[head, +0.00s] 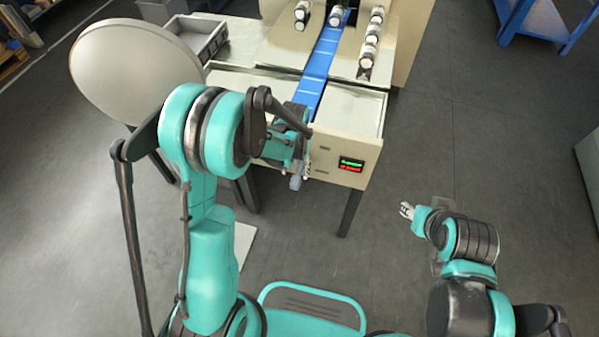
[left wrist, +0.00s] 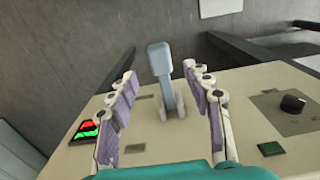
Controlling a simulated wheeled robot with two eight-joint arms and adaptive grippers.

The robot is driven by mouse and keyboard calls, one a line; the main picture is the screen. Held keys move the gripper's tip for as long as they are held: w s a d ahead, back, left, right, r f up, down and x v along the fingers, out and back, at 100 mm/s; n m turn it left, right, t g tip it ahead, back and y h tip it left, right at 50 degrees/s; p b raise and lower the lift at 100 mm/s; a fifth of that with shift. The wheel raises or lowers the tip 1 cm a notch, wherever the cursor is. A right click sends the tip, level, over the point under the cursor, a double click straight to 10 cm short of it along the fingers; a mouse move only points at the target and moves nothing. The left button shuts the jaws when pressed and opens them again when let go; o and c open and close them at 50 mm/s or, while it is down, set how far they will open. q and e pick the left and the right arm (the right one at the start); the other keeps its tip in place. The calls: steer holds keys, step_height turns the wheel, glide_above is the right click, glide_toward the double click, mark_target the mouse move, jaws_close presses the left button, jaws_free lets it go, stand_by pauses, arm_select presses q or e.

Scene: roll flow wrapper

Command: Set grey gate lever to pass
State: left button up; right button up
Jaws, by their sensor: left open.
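The grey gate lever (left wrist: 160,62) has a flat blue-grey head on a short arm that rises from the cream front panel (left wrist: 75,160) of the machine. In the left wrist view it stands between the two fingers of my left gripper (left wrist: 160,74), which is open, with gaps visible on both sides. In the head view the lever's grey end (head: 296,182) shows just below my left gripper (head: 303,163), partly hidden by the arm. My right gripper (head: 408,210) is away from the machine, over the floor; its fingers are too small to read.
A red and green display (head: 351,164) is on the panel, right of my left gripper. A black knob (left wrist: 293,104) and a green button (left wrist: 271,148) also sit on it. A blue conveyor (head: 318,70) runs behind.

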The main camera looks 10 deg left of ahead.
mark_target(295, 180)
arm_select(q)
step_height(295, 180, down, 7)
steer(key=shift+r+b, duration=0.1)
steer(key=shift+b, duration=1.15)
